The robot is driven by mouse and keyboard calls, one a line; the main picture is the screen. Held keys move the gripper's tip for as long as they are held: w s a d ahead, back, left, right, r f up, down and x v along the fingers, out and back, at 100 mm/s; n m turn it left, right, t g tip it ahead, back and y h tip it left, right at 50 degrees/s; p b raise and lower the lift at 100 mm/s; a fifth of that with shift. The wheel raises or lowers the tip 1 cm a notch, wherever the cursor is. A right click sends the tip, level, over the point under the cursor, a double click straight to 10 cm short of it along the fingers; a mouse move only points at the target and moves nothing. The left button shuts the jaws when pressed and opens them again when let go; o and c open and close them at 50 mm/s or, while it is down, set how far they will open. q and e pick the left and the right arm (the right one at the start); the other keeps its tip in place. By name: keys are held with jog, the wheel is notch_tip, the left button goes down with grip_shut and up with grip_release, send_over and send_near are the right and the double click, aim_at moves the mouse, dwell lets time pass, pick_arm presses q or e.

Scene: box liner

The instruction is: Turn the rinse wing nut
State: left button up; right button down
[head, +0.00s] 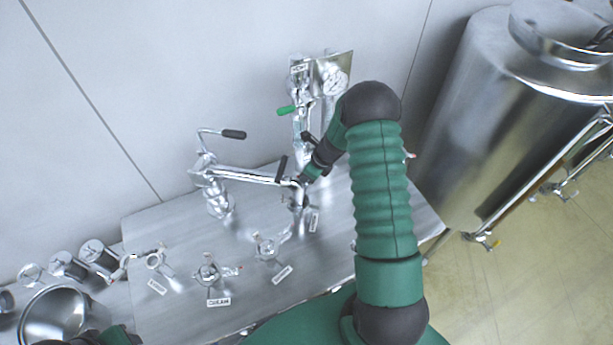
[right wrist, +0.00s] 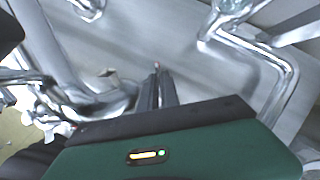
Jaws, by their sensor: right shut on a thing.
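My right gripper (head: 300,182) reaches down from the right to the metal fitting (head: 291,198) at the right end of the pipe arm. Its fingers (right wrist: 157,88) are close together in the right wrist view and shut on a small part, taken to be the wing nut, which they mostly hide. A tiny reddish tip shows just beyond them. A small label (head: 314,221) stands beside this fitting, but I cannot read it clearly. Only a bit of my left arm shows at the bottom left edge; its fingers are not visible.
Several valves stand on the steel table (head: 190,235), one by a CREAM label (head: 219,301). A black-handled lever (head: 233,134) and a gauge (head: 336,82) are behind. A steel pot (head: 52,315) is at left, a large tank (head: 490,110) at right. Bent pipe (right wrist: 285,85) is close to my gripper.

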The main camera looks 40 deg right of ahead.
jog(key=m, duration=0.1)
jog(key=m+h, duration=0.1)
jog(key=m+b, duration=0.1)
jog(key=m, duration=0.1)
jog(key=shift+a+f, duration=0.1)
jog(key=shift+a, duration=0.15)
jog(key=shift+m+h, duration=0.3)
jog(key=shift+a, duration=0.15)
jog(key=c, duration=1.6)
grip_release()
jog(key=shift+a, duration=0.1)
jog(key=v, duration=0.5)
jog(key=p+v, duration=0.1)
jog(key=v, duration=0.5)
jog(key=p+v, duration=0.1)
jog(key=v, duration=0.5)
jog(key=shift+s+a, duration=0.1)
jog(key=shift+a, duration=0.25)
